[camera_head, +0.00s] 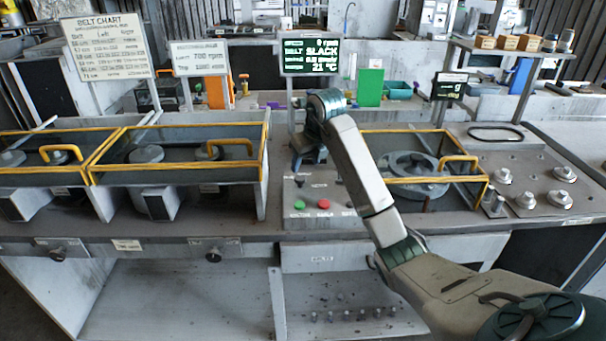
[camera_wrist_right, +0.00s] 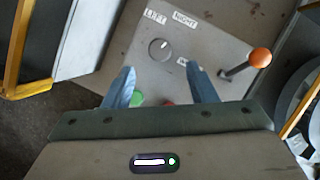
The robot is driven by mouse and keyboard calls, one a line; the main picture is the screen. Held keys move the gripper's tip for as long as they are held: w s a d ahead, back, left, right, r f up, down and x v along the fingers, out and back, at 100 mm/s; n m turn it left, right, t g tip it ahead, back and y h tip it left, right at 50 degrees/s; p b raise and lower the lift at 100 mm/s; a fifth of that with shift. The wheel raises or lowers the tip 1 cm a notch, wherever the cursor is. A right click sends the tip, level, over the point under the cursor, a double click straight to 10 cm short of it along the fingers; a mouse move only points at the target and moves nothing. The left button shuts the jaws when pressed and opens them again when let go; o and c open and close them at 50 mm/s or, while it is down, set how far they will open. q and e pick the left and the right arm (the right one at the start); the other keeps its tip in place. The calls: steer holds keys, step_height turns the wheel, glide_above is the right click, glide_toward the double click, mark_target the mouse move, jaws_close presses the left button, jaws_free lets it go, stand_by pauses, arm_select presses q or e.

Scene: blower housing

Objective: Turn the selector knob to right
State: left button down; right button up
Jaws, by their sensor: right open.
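The selector knob (camera_wrist_right: 160,49) is a small round grey dial on a slanted grey panel in the right wrist view. A light mark shows near its upper right, and white labels, apparently reading left and right, sit above it. My right gripper (camera_wrist_right: 163,72) is open and empty, with its two blue fingertips below the knob in this view, one to each side. They look apart from it. In the head view my right gripper (camera_head: 308,158) hangs over the control panel, and I cannot make out the knob clearly there. My left gripper is not in view.
A lever with an orange ball (camera_wrist_right: 260,57) stands right of the knob. A green button (camera_head: 299,204) and a red button (camera_head: 323,203) sit at the panel's front. A yellow-framed bin (camera_head: 180,178) lies left, and a pulley wheel (camera_head: 414,165) behind a yellow guard lies right.

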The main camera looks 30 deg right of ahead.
arm_select(q)
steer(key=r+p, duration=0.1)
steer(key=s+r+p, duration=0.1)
steer(key=p, duration=0.1)
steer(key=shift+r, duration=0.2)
arm_select(e)
steer(key=v, duration=0.4)
steer(key=shift+r, duration=0.3)
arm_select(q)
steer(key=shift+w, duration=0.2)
arm_select(e)
steer(key=shift+s, duration=0.1)
